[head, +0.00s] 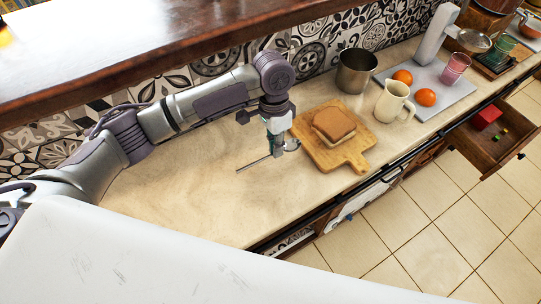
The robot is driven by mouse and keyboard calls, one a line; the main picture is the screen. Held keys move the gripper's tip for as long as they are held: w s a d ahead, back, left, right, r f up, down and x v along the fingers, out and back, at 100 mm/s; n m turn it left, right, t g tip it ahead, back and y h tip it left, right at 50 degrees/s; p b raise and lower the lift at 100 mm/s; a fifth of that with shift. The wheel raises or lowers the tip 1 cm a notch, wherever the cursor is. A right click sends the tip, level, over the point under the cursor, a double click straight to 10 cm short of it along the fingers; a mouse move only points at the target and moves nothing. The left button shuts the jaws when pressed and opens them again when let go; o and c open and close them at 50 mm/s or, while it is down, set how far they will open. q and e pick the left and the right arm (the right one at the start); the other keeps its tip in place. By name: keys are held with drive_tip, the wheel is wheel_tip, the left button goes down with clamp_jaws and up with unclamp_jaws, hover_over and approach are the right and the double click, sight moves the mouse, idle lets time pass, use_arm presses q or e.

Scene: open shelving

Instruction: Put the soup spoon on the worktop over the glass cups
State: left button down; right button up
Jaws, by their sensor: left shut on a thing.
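My left gripper (276,148) is shut on the soup spoon (254,163). Its thin metal handle points to the lower left and its bowl lies on the right side of the fingers. The spoon is at or just above the pale worktop (200,200), left of a wooden board; I cannot tell whether it touches. A pink glass cup (456,68) stands on a grey tray at the back right. A green glass cup (503,46) stands farther right. My right gripper is not in view.
A wooden board (352,157) with bread stands close beside the gripper. A metal pot (355,72), a cream mug (392,102) and oranges (425,97) are farther right. An open drawer (487,143) juts out. A dark wooden shelf (150,62) overhangs the back. The worktop's left part is clear.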

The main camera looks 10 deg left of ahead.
sight(273, 168)
use_arm(q)
drive_tip(key=shift+s+a+f, duration=0.2)
drive_tip(key=shift+s+f, duration=0.25)
drive_tip(key=shift+s, duration=0.25)
wheel_tip(273, 168, down, 4)
drive_tip(key=shift+f+p, duration=0.1)
drive_tip(key=shift+p, duration=0.45)
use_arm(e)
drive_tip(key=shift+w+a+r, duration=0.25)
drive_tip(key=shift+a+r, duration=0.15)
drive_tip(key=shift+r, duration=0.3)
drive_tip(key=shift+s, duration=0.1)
use_arm(q)
drive_tip(key=c, duration=1.3)
unclamp_jaws()
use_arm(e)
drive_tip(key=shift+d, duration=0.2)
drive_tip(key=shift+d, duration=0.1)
